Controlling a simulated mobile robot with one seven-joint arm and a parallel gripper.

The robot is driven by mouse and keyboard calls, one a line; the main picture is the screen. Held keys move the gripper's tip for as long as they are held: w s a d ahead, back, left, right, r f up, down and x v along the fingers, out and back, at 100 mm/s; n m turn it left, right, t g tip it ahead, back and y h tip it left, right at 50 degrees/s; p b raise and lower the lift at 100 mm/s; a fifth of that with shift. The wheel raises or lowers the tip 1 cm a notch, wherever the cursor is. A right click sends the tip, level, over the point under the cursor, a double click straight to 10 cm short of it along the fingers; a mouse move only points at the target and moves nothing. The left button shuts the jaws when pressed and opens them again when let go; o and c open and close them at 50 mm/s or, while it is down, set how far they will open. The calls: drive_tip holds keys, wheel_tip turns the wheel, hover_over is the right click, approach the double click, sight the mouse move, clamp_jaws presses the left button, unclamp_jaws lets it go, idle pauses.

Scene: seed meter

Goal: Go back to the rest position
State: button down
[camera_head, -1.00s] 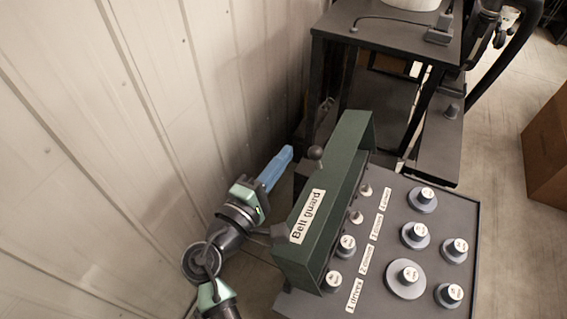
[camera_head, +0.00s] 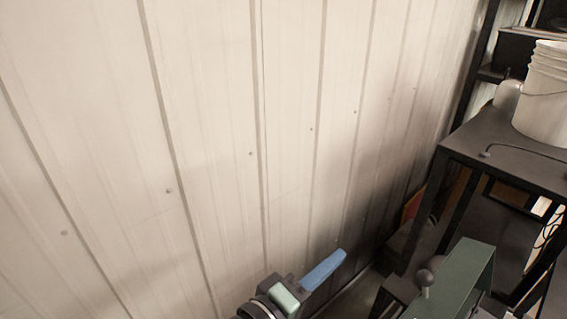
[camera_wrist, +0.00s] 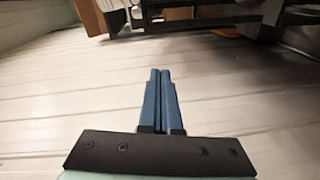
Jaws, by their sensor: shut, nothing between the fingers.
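My gripper (camera_head: 340,256) shows at the bottom of the head view, its blue fingers pointing up and to the right in front of the ribbed wall. In the wrist view my gripper (camera_wrist: 160,74) has its two blue fingers side by side, shut and empty. The green belt guard (camera_head: 465,275) stands to the right of the gripper at the lower edge of the head view, apart from it. Its dark ball knob (camera_head: 424,278) shows on its left side. The rest of the guard is cut off by the frame.
The pale ribbed metal wall (camera_head: 230,130) fills most of the head view, close behind my gripper. A dark table (camera_head: 500,140) with a white bucket (camera_head: 544,95) stands at the right. In the wrist view the space around the fingertips is clear.

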drive_tip(key=w+a+r+m+t+y, duration=0.1)
drive_tip(key=a+r+m+t+y, duration=0.15)
drive_tip(key=r, duration=0.55)
drive_tip(key=w+a+r+m+t+y, duration=0.1)
drive_tip(key=r+t+y, duration=0.15)
drive_tip(key=r, duration=0.55)
drive_tip(key=w+a+r+m+t+y, duration=0.1)
drive_tip(key=r+m+t, duration=0.15)
drive_tip(key=r, duration=0.45)
drive_tip(key=s+a+r+t+y, duration=0.2)
drive_tip(key=s+r+t+y, duration=0.1)
drive_tip(key=r, duration=0.6)
drive_tip(key=s+a+r+t+y, duration=0.2)
drive_tip(key=s+r+t, duration=0.3)
drive_tip(key=s+r, duration=0.3)
drive_tip(key=shift+s+r+y, duration=0.15)
drive_tip(key=shift+r+y, duration=0.35)
drive_tip(key=shift+y, duration=0.3)
